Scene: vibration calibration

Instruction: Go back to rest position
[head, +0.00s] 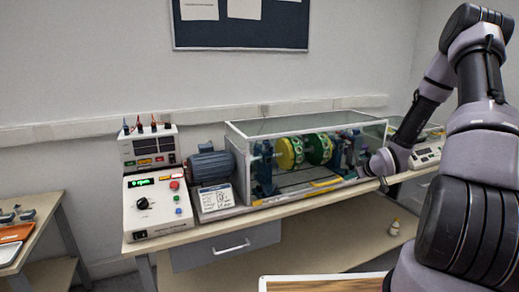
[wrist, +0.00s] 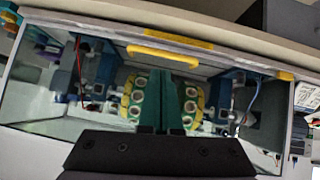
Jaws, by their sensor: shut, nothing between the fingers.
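My gripper (head: 383,183) is at the right front of the glass-walled test rig (head: 300,125) in the head view, at the end of my arm reaching in from the right. Its fingers are small and hard to make out there. In the wrist view the dark gripper body fills the bottom middle, and its teal fingers (wrist: 161,104) are together with nothing held. Beyond them the rig shows, with green and yellow discs on a shaft between blue supports. A yellow handle (wrist: 163,54) is on the rig's frame. I cannot tell whether the gripper touches the rig.
The workbench (head: 330,201) also carries a control box (head: 157,204) with a green display, a motor (head: 209,165) and another instrument (head: 425,157) at right. A small bottle (head: 394,227) stands lower down. A side table (head: 35,240) is at left. Floor shows between them.

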